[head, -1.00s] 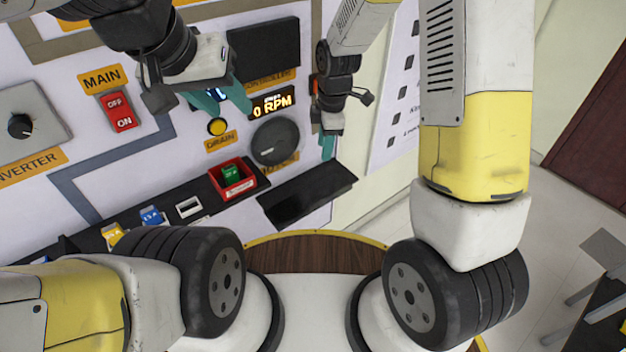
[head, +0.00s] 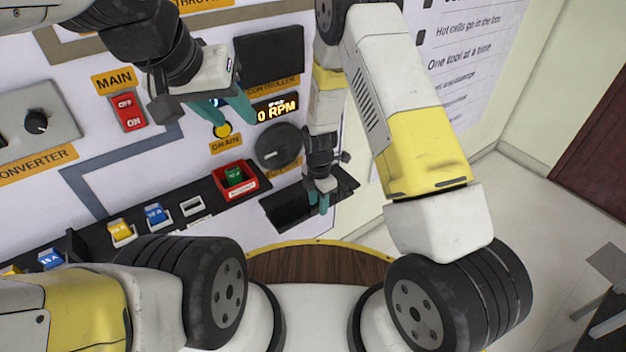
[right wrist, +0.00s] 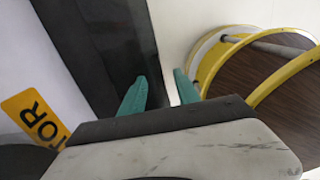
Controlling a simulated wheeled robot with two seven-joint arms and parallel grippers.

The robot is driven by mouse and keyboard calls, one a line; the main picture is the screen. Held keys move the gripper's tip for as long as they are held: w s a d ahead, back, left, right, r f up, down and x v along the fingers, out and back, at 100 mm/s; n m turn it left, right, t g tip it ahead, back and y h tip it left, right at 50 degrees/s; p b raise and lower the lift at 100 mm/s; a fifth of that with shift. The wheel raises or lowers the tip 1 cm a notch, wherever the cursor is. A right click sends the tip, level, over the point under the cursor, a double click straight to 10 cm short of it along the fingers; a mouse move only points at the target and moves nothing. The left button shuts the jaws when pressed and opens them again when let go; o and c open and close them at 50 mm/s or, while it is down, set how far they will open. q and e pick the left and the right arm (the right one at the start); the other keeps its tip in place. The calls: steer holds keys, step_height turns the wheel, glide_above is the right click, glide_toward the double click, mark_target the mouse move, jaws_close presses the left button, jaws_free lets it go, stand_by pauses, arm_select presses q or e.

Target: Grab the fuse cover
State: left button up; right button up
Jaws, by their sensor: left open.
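I cannot tell for certain which part is the fuse cover. A shallow black tray (head: 285,212) juts from the panel's lower right. My right gripper (head: 318,203) is over its right part, fingers pointing down; contact cannot be told. In the right wrist view its two teal fingers (right wrist: 160,92) are apart with nothing between them, beside a dark surface (right wrist: 95,40). My left gripper (head: 224,110) is open and empty in front of the panel, near the yellow drain button (head: 222,130). A red holder (head: 250,183) with a green fuse (head: 234,176) sits left of the tray.
A black rail (head: 90,236) carries yellow and blue fuses and a white-framed slot (head: 191,206). A round dark knob (head: 278,147) is above the tray. The 0 RPM display (head: 275,111) and a black panel (head: 268,50) are higher. A wooden, yellow-rimmed surface (head: 320,265) lies below.

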steer(key=shift+f, duration=0.25)
jaws_close()
stand_by(1.3)
